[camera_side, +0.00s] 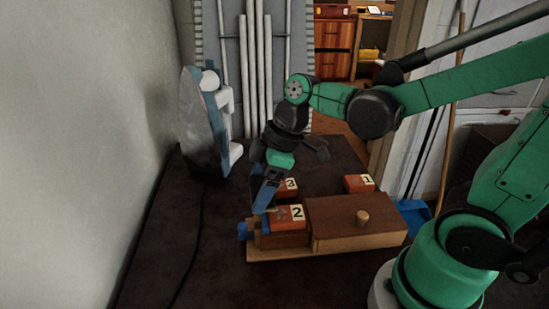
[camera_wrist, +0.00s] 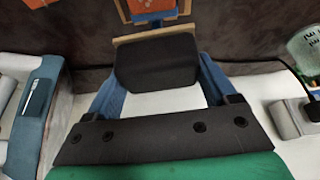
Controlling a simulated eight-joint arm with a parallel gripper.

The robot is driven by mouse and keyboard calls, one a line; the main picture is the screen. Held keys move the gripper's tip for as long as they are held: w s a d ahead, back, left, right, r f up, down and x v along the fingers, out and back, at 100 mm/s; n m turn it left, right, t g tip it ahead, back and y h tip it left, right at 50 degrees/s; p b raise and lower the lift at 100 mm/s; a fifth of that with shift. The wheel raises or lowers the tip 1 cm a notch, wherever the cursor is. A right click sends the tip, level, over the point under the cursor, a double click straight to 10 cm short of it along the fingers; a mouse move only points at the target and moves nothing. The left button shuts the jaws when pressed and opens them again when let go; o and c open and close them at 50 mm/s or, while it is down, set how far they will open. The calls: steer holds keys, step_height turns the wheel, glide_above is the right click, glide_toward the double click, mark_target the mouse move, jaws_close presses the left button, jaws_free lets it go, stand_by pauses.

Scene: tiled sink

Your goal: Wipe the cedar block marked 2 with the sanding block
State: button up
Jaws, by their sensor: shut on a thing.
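The cedar block marked 2 (camera_side: 287,217) is orange-red with a pale number label. It sits at the left end of a wooden fixture (camera_side: 330,244), beside a blue clamp-like part (camera_side: 243,231). My gripper (camera_side: 266,204) reaches down at the left side of block 2, with its blue fingers close to it. In the wrist view, the fingers are shut on the sanding block (camera_wrist: 156,62), a dark block with a tan edge. The sanding block cannot be made out clearly in the side view, so I cannot tell whether it touches block 2.
Block 3 (camera_side: 290,186) stands behind block 2, and block 1 (camera_side: 359,183) farther right. A tall blue-and-white iron-like object (camera_side: 207,120) stands at the back left. The table's front left is mostly clear.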

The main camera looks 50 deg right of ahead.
mark_target(260, 184)
steer(key=shift+f, duration=0.8)
step_height(260, 184, down, 2)
steer(key=shift+f, duration=0.2)
steer(key=shift+s+d+r, duration=0.3)
steer(key=shift+s+d, duration=0.25)
steer(key=shift+d, duration=0.1)
steer(key=shift+s+d+f, duration=0.15)
steer(key=shift+s+d, duration=0.3)
steer(key=shift+s, duration=0.05)
steer(key=shift+s+d, duration=1.05)
steer(key=shift+w+a, duration=2.2)
step_height(260, 184, up, 3)
steer(key=shift+s+r, duration=0.1)
steer(key=shift+r, duration=2.45)
